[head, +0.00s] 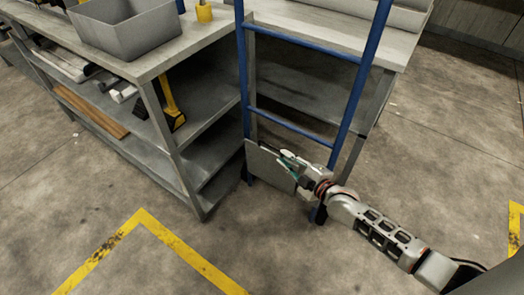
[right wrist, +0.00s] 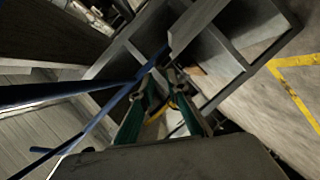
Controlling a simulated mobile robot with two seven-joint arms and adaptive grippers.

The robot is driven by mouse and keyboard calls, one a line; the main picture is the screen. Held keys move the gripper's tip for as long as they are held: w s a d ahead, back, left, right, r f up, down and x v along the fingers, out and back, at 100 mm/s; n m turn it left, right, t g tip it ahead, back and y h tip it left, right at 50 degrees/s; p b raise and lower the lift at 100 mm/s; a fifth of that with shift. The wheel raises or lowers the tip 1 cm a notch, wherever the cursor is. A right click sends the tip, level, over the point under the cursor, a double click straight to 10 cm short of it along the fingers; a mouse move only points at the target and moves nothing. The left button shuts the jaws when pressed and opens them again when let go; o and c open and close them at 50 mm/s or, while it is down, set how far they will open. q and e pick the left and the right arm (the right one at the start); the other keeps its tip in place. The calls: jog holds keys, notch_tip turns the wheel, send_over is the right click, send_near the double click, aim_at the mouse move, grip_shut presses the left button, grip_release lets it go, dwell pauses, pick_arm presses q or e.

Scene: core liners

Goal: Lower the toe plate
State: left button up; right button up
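A blue hand truck frame (head: 301,44) stands upright at the grey workbench. Its grey toe plate (head: 268,168) is folded up, standing nearly upright against the lower part of the frame. My right gripper (head: 285,158) is at the plate's upper right part and overlaps it in the head view; contact cannot be told. In the right wrist view, the green fingers of my right gripper (right wrist: 160,84) are apart with nothing clearly between them. The blue frame (right wrist: 58,94) crosses the left of that view. My left gripper is not in view.
A grey shelf bench (head: 160,60) stands left of the frame, with a grey bin (head: 125,38) on top and a yellow-and-black tool (head: 171,105) on a shelf. Another bench (head: 310,25) is behind the frame. Concrete floor in front is clear, with yellow lines (head: 185,250).

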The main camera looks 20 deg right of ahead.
aim_at(273, 147)
jog(key=b+x, duration=0.2)
jog(key=x, duration=0.5)
jog(key=shift+w+f, duration=0.15)
jog(key=shift+w, duration=0.2)
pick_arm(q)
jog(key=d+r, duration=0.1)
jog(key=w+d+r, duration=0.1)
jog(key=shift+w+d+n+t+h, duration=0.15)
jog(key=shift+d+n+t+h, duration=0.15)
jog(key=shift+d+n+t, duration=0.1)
pick_arm(e)
jog(key=shift+c, duration=0.5)
jog(key=shift+a, duration=0.1)
grip_shut()
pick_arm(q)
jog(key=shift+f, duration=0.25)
